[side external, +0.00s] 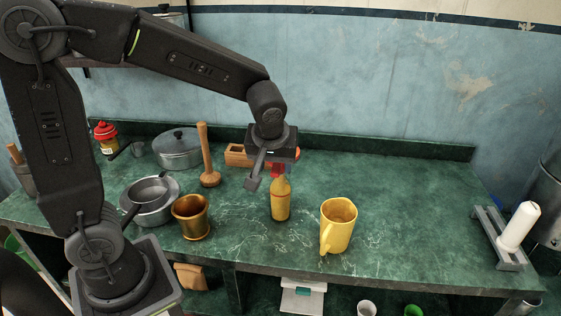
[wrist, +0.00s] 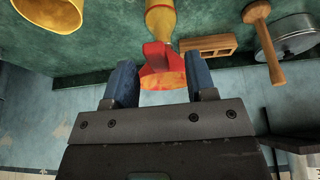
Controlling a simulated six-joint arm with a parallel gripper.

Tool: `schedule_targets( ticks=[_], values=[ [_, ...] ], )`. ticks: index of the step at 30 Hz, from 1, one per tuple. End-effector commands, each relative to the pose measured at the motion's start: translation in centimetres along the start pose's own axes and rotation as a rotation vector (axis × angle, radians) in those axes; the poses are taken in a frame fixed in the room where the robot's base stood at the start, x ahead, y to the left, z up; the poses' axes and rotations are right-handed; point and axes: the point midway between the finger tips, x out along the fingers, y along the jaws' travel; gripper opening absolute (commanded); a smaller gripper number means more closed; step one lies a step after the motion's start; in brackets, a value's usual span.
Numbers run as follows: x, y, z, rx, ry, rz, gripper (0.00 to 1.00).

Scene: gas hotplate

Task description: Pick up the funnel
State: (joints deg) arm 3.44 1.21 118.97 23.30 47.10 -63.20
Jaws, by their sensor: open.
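The red funnel (wrist: 157,58) shows in the wrist view with its orange wide face towards me, between my two blue-grey fingers. My gripper (wrist: 162,82) is open, with a visible gap on each side of the funnel. In the side view the funnel (side external: 277,169) is mostly hidden behind my gripper (side external: 268,172) and the bottle. A yellow-orange bottle (side external: 280,201) stands upright below it, and its body (wrist: 160,20) shows at the top of the wrist view. The funnel appears to sit at the bottle's neck, but I cannot tell how they touch.
A yellow mug (side external: 338,226) stands right of the bottle. A brass mortar (side external: 191,217), wooden pestle (side external: 208,160), lidded pot (side external: 180,149) and wooden block (side external: 237,154) are to the left. A white cylinder (side external: 519,227) is far right. The green counter (side external: 415,195) is clear between.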

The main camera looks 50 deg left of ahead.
Motion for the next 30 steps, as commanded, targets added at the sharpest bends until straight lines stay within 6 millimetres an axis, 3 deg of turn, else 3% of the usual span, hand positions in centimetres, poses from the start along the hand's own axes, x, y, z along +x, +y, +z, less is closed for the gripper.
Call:
schedule_targets(
  ticks=[6, 15, 30],
  values=[
    [3.0, 0.2, 0.0, 0.001, -0.002, -0.003, 0.51],
    [3.4, 0.2, 0.0, 0.000, 0.000, 0.000, 0.51],
    [3.4, 0.2, 0.0, 0.000, 0.000, 0.000, 0.03]
  ],
)
